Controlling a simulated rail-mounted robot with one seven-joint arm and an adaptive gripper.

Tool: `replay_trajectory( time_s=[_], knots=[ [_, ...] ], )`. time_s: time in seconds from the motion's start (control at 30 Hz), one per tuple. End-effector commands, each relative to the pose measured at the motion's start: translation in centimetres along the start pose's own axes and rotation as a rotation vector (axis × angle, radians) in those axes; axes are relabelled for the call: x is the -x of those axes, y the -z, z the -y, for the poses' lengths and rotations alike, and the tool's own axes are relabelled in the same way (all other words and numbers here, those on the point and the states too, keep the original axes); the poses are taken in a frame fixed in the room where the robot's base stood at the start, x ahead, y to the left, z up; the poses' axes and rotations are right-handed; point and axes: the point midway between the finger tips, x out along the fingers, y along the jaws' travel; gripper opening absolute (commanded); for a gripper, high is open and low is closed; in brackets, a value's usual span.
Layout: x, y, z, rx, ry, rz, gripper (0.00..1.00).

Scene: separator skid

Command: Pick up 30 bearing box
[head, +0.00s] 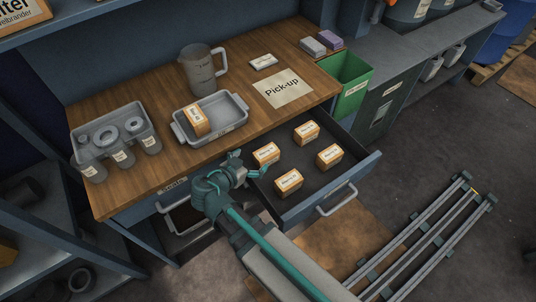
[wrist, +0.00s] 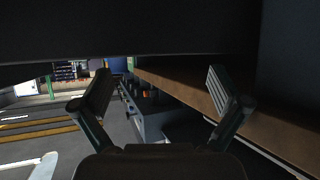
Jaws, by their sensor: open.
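Several orange boxes with white labelled tops stand in the open drawer (head: 301,190) under the bench: back left (head: 266,154), front left (head: 288,181), back right (head: 306,132) and front right (head: 329,155). Another such box (head: 194,121) sits in a grey tray (head: 236,118) on the bench. The labels are too small to read, so I cannot tell which is the 30 bearing box. My gripper (head: 258,172) is at the drawer's left side, close to the back left box. In the wrist view my gripper (wrist: 161,92) has its fingers wide apart with nothing between them.
A wooden bench top (head: 140,92) overhangs the drawer's back. It carries a grey bin with rings and jars (head: 117,138), a jug (head: 197,72) and a Pick-up sheet (head: 283,88). A green bin (head: 348,82) stands right. The drawer's middle and right floor have free room.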

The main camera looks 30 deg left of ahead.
Motion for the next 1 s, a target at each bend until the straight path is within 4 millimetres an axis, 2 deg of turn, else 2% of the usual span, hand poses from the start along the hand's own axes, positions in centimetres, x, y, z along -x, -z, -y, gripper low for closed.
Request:
replay_trajectory(
  time_s=[0.1,0.33,0.63,0.93,1.0],
  knots=[
    [-1.3,0.1,0.0,0.001,-0.001,0.000,0.98],
    [-2.7,0.1,-0.1,0.002,-0.002,0.000,0.98],
    [-6.5,0.0,-0.3,0.001,-0.002,0.001,0.98],
    [-7.0,-0.1,-0.3,0.001,0.001,0.001,0.98],
    [-7.0,-0.1,-0.3,0.001,0.000,0.001,0.88]
  ],
)
